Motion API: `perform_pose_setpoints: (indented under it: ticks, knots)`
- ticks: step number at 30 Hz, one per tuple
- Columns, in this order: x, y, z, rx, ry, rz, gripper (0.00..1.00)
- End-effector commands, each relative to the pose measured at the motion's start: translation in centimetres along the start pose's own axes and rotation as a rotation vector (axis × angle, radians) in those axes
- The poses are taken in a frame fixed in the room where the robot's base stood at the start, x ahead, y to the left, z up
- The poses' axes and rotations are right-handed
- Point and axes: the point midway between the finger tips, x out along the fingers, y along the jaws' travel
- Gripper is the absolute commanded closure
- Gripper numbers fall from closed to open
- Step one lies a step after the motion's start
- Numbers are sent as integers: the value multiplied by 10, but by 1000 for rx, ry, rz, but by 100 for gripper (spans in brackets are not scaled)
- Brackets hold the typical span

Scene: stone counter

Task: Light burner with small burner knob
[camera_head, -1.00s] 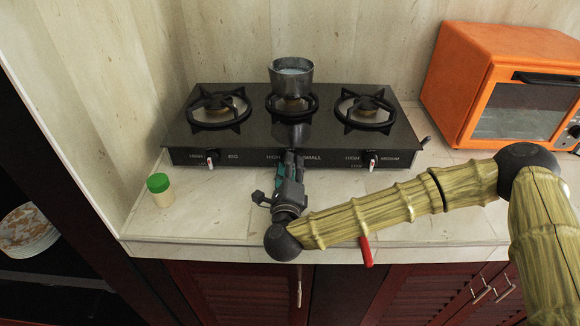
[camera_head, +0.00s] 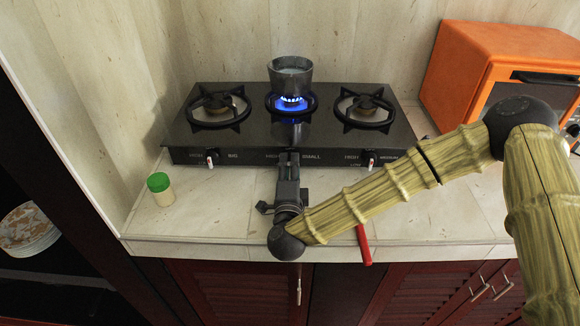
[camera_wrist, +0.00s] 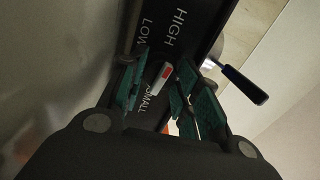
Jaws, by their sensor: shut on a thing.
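The black three-burner stove (camera_head: 240,140) stands on the counter. A ring of blue flame (camera_head: 292,103) burns on the middle burner, under a small metal pot (camera_head: 290,76) with pale contents. My gripper (camera_head: 289,163) is at the stove's front, at the middle knob beside the "SMALL" label, and hides that knob in the head view. In the wrist view, the small burner knob (camera_wrist: 160,77), light with a red mark, sits between the teal-padded fingers of my gripper (camera_wrist: 160,85). The gripper is shut on it. The left and right burners show no flame.
The left knob (camera_head: 211,159) and right knob (camera_head: 370,160) are on the same front panel. A green-lidded jar (camera_head: 160,189) stands at left, an orange toaster oven (camera_head: 490,75) at right. A red-handled item (camera_head: 363,245) lies at the counter's front edge.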

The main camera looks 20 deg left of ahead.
Motion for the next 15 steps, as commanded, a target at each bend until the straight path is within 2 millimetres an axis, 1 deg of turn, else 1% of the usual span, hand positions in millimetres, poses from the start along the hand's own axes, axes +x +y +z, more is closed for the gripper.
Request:
perform_pose_setpoints:
  ticks: [11,12,15]
  knots:
    - [0,0,1,-2,-2,1,91]
    - [-1,0,1,-2,-2,1,60]
    - [0,0,1,-2,-2,1,45]
